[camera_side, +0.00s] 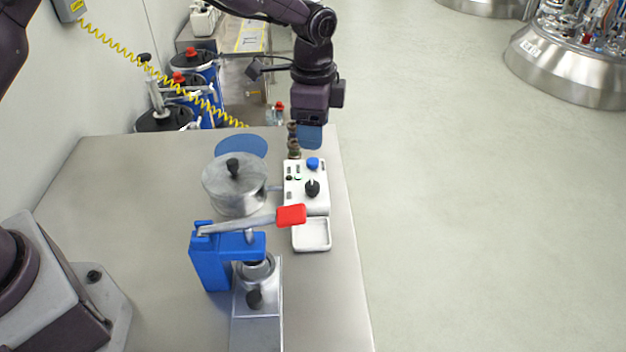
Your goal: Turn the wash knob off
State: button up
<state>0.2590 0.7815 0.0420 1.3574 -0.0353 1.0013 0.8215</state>
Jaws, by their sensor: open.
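A white control box (293,205) sits near the right edge of the table. It carries a blue knob (313,163) at its far end and a larger black knob (312,188) nearer the middle. Small buttons and labels show on its left side, too small to read, so I cannot tell which knob is the wash knob. My gripper (296,152) points down at the far end of the box, to the left of the blue knob. It is open, with no object visible in it. I cannot tell whether a fingertip touches the box.
A round metal pot (235,190) with a black lid knob stands left of the box. A blue press (210,258) with a red-handled lever (291,215) stands in front. A white tray (311,247) adjoins the box. The table's left part (120,210) is clear.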

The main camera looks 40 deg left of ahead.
aim_at(313, 185)
notch_tip(313, 185, down, 13)
dwell(0.5)
jog(key=c, duration=0.9)
